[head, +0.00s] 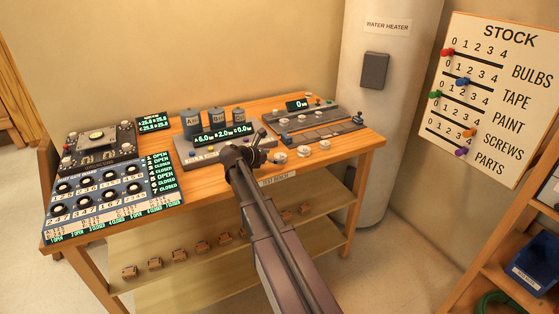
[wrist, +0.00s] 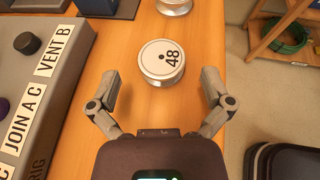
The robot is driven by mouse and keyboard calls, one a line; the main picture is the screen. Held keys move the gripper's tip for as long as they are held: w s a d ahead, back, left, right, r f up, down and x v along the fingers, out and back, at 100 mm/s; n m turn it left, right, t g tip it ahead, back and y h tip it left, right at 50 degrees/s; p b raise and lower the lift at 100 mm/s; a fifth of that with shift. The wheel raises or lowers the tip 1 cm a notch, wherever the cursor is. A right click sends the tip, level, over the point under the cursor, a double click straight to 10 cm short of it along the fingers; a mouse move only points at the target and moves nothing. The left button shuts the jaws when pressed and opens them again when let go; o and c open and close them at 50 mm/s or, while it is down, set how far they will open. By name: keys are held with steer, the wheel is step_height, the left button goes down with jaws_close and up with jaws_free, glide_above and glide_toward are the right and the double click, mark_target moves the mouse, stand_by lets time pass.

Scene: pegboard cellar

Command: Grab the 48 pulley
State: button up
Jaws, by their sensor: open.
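The 48 pulley (wrist: 157,64) is a short white and silver disc with "48" and a dark centre dot on its top. It stands on the wooden bench (wrist: 205,45) in the wrist view, ahead of my gripper and between the lines of its two fingers. My gripper (wrist: 160,85) is open and empty, with one finger on each side. In the head view my gripper (head: 252,160) is over the front of the bench. Small pale discs (head: 281,157) stand to its right along the front edge, their numbers too small to read there.
Another silver disc (wrist: 174,5) stands farther along the bench. A grey panel labelled JOIN A C and VENT B (wrist: 42,70) lies close on the left. The bench edge and floor are on the right. A stock board (head: 490,95) hangs on the wall.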

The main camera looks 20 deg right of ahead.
mark_target(282, 155)
steer(key=shift+b+x, duration=0.5)
steer(key=shift+x, duration=1.15)
steer(key=c, duration=1.2)
steer(key=shift+o, duration=0.2)
steer(key=shift+r, duration=0.2)
step_height(282, 155, up, 4)
steer(key=p, duration=0.4)
steer(key=shift+f, duration=0.25)
steer(key=s+a+r+p, duration=0.1)
steer(key=s+a, duration=0.1)
steer(key=s, duration=1.4)
steer(key=shift+a, duration=0.35)
steer(key=shift+w+r, duration=0.1)
